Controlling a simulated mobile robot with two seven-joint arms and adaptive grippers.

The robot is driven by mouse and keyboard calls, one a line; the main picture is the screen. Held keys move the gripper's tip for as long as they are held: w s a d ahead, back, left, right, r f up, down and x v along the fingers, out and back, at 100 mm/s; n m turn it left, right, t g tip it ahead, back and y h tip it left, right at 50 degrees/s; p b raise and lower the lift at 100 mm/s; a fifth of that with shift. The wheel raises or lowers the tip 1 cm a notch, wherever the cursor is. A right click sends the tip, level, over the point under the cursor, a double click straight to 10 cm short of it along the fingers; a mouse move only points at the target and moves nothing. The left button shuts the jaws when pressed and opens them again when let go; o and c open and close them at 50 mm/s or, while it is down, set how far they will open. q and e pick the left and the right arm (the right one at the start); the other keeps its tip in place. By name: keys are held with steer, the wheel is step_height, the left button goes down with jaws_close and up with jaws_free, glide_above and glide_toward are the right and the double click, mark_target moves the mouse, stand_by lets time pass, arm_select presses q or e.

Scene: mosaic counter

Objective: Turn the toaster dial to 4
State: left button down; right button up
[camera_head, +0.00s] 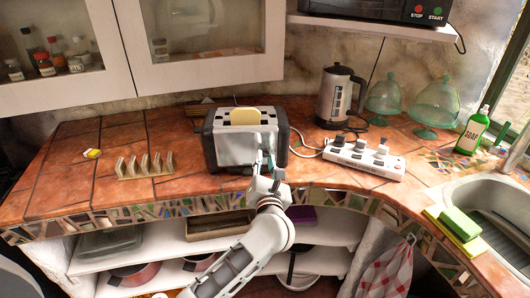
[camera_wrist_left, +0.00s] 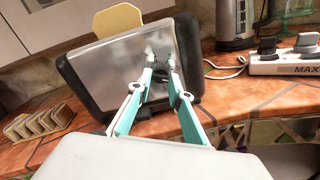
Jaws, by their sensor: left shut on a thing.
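The silver and black toaster (camera_head: 230,151) stands on the tiled counter with a slice of bread (camera_head: 245,116) showing at its top. In the left wrist view the toaster's shiny face (camera_wrist_left: 112,72) fills the upper middle, with the bread (camera_wrist_left: 118,20) above it. My left gripper (camera_head: 264,161) is at the right part of the toaster's front. Its teal fingers (camera_wrist_left: 161,84) are shut on a small dark part there, which appears to be the dial. The fingers mostly hide the dial, and its numbers cannot be read. My right gripper is not in view.
A toast rack (camera_head: 146,167) stands left of the toaster. A power strip (camera_head: 364,159) with plugs lies to the right, with a kettle (camera_head: 336,98) behind it. Green glass domes (camera_head: 436,101), a soap bottle (camera_head: 472,133) and the sink (camera_head: 500,215) are farther right.

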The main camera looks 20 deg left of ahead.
arm_select(q)
steer(key=shift+m+p, duration=0.3)
steer(key=shift+m, duration=0.5)
steer(key=shift+m+p, duration=0.65)
steer(key=shift+m, duration=0.25)
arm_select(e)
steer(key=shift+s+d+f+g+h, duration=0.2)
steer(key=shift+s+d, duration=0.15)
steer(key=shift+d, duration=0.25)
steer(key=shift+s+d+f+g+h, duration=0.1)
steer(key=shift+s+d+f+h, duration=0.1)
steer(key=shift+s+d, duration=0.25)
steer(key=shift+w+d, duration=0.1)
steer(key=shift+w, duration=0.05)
arm_select(q)
steer(key=c, duration=1.8)
jaws_free()
steer(key=shift+c, duration=0.2)
